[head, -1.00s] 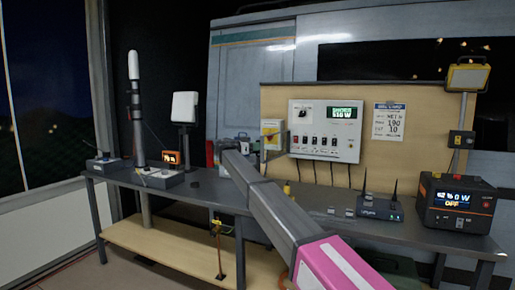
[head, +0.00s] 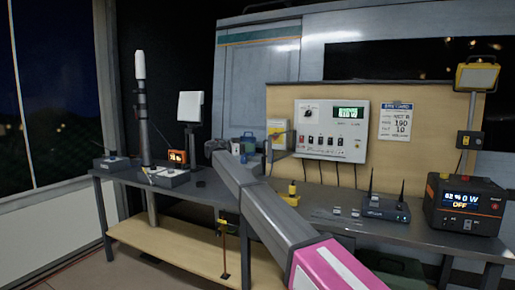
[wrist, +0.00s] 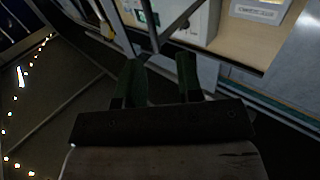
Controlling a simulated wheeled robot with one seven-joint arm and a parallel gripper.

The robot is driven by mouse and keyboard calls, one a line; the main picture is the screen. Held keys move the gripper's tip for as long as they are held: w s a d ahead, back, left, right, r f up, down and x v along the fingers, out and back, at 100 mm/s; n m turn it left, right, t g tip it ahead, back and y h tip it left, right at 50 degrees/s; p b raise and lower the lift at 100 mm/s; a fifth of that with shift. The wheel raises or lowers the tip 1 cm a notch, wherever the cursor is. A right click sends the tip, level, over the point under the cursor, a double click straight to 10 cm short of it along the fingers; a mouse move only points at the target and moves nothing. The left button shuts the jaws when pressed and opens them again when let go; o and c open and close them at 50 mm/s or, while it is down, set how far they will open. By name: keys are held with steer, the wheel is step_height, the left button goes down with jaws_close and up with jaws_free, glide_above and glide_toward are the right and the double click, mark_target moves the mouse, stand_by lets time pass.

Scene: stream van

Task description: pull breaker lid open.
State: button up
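The grey-white breaker panel (head: 330,130) with a dial, a row of switches and a lit green display stands on the backboard. A smaller yellow-and-white box (head: 278,132) is at its left; I cannot tell whether either bears the lid. My gripper (wrist: 158,66) is open in the wrist view, its two dark green fingers apart with nothing clearly held. A thin dark bar (wrist: 178,22) lies just beyond the fingertips; contact is unclear. In the head view my arm's end is left of the yellow-and-white box, and the fingers are hard to make out.
The grey bench (head: 350,224) holds a blue router (head: 386,208), a black-and-orange power station (head: 465,205) and a small yellow item (head: 291,197). A mast (head: 142,110) and a white flat panel (head: 190,107) stand at the left. A lower wooden shelf (head: 180,245) is mostly bare.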

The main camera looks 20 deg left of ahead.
steer(key=shift+v, duration=1.75)
